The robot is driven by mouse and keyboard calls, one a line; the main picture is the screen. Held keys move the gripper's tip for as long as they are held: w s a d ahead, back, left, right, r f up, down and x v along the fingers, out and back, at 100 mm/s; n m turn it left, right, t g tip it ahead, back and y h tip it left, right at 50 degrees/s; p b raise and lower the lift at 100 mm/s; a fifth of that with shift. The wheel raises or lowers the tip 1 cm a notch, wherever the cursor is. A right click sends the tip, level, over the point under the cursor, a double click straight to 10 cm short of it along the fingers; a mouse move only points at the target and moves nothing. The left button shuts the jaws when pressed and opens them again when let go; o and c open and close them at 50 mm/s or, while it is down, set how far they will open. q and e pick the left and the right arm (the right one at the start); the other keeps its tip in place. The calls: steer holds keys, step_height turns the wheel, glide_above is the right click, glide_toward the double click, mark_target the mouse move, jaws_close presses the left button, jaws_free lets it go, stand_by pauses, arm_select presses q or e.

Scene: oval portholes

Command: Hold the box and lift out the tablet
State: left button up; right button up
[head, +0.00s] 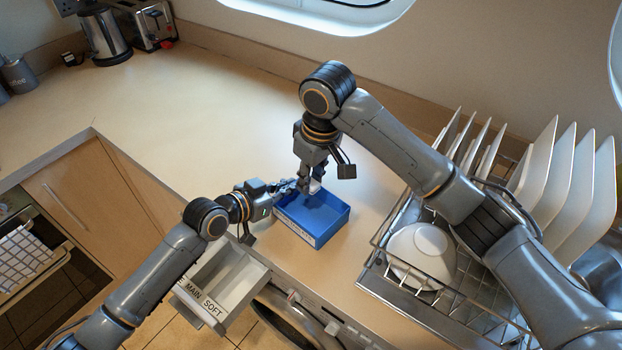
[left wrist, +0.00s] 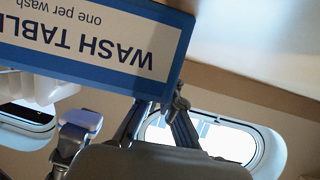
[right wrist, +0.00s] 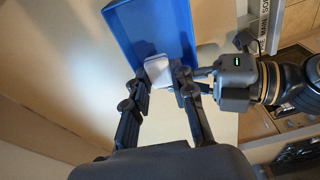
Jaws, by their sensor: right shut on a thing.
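The blue box (head: 322,236) stands open-topped on the worktop near its front edge. Its "WASH TABLETS" label (left wrist: 90,45) fills the top left of the left wrist view. My right gripper (right wrist: 160,74) points down over the box and is shut on a small white tablet (right wrist: 158,70). The tablet (head: 315,187) also shows at the box's back rim in the head view. My left gripper (head: 295,187) is at the box's left side, its fingers at the wall's corner. Whether they grip the wall is unclear.
A pulled-out detergent drawer (head: 228,300) marked "MAIN" and "SOFT" is below the worktop's front edge. A dish rack (head: 372,280) with white plates and a bowl (head: 421,250) stands to the right. A kettle (head: 105,38) and toaster (head: 150,25) stand at the far left.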

arm_select(q)
steer(key=o, duration=0.5)
steer(key=shift+c, duration=0.2)
